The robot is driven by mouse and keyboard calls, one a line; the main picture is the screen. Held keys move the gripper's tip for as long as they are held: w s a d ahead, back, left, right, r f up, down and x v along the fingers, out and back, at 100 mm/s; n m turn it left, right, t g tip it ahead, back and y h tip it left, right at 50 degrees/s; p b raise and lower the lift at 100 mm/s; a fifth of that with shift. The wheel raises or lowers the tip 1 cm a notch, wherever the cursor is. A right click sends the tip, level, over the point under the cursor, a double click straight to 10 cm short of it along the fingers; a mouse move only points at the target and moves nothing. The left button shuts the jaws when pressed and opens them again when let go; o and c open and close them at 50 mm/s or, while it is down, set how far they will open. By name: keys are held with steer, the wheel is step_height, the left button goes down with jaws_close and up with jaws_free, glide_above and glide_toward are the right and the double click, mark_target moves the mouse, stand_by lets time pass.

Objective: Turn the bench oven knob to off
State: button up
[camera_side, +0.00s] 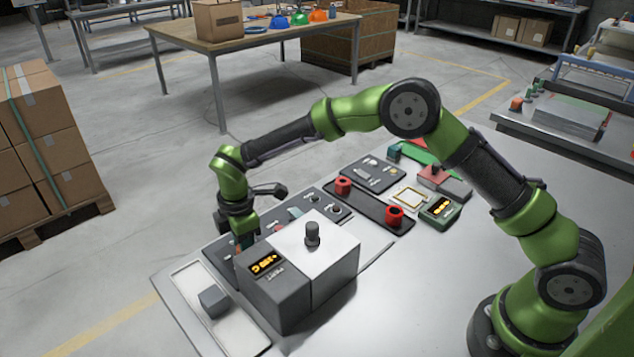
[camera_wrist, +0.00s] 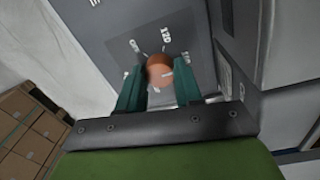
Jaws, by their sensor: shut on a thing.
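The bench oven (camera_side: 300,268) is a grey box with a pale top, a black knob-like post on it and an orange lit display. In the wrist view an orange-brown round knob (camera_wrist: 159,68) sits on a grey panel (camera_wrist: 190,30) with printed marks around it. My gripper (camera_wrist: 160,80) has its two green fingers on either side of this knob, shut on it.
A tray with a grey block (camera_side: 213,301) lies left of the oven. Behind the oven are a control panel (camera_side: 310,212), red cylinders (camera_side: 394,215) on a dark strip and a small green display box (camera_side: 440,209). The table (camera_side: 430,290) is clear to the oven's right.

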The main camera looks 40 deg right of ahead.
steer(key=n, duration=0.5)
steer(key=shift+r+n, duration=0.1)
steer(key=shift+n, duration=0.3)
steer(key=n, duration=0.5)
steer(key=shift+w+n+y, duration=0.1)
steer(key=shift+n+y, duration=0.2)
steer(key=shift+n, duration=0.1)
steer(key=o, duration=1)
steer(key=shift+o, duration=0.2)
steer(key=shift+d, duration=0.1)
step_height(320, 180, up, 17)
steer(key=shift+s+d, duration=0.3)
